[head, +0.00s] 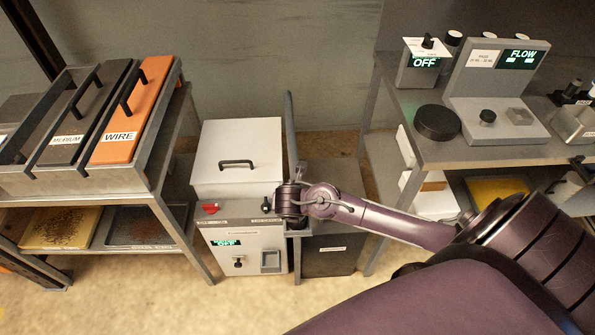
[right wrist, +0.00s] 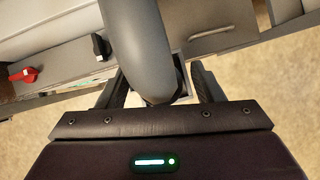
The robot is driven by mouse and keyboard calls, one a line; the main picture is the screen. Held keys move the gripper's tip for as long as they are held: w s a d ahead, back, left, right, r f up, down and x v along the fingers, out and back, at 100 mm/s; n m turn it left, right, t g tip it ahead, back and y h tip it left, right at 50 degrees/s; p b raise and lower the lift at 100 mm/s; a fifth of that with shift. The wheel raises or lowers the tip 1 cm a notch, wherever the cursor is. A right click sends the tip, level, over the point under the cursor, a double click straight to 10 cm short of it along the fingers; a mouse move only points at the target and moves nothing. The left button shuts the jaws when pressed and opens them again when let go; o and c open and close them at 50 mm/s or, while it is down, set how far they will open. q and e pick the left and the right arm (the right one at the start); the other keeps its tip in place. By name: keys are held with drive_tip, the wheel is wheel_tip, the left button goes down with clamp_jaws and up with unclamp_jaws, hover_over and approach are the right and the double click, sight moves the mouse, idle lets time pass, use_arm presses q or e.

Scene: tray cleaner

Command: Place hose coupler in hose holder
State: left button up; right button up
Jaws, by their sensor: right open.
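A thick grey hose (head: 290,115) rises upright behind my right wrist in the head view. In the right wrist view the hose (right wrist: 138,45) comes down between the two dark fingers of my right gripper (right wrist: 160,83), which are apart with a gap on each side. Its lower end, where the coupler would be, sits at a dark square opening (right wrist: 179,72) that looks like the holder. How deep it sits is hidden. In the head view my wrist covers this spot, and a small grey bracket (head: 298,232) shows just below. My left gripper is not in view.
A white-lidded cabinet (head: 236,155) with a red knob (head: 210,208) and an OFF display stands just left of my right gripper. A dark bin (head: 330,255) is to the right. A rack with lidded trays (head: 130,110) is at left, a bench (head: 470,152) with control boxes at right.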

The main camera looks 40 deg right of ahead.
drive_tip(key=p+v, duration=0.2)
drive_tip(key=v, duration=1)
drive_tip(key=shift+a+r, duration=0.1)
